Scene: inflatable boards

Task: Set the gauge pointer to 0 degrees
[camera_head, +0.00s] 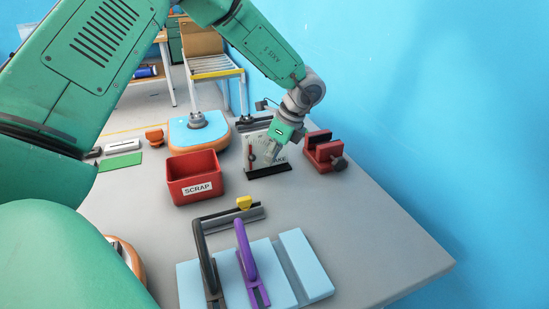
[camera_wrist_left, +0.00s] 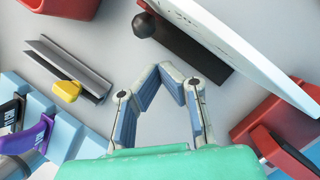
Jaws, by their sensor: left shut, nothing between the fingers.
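The gauge is an upright pale panel (camera_head: 263,146) on a black base (camera_head: 268,171), near the back of the table by the blue wall. A thin dark reddish part that looks like the pointer (camera_head: 251,154) shows at the panel's left; its angle is too small to read. My left gripper (camera_head: 272,156) is in front of the panel, hiding part of its face. In the left wrist view the gripper (camera_wrist_left: 172,74) is shut and empty, with the panel's edge (camera_wrist_left: 235,38) and a black ball-shaped knob (camera_wrist_left: 144,24) beyond it. Contact cannot be told. My right gripper is not in view.
A red SCRAP bin (camera_head: 194,190) stands left of the gauge and a red vise-like block (camera_head: 322,152) right of it. In front are a grey channel with a yellow piece (camera_head: 244,203) and light-blue boards (camera_head: 305,262) with black and purple handles. The table's right side is clear.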

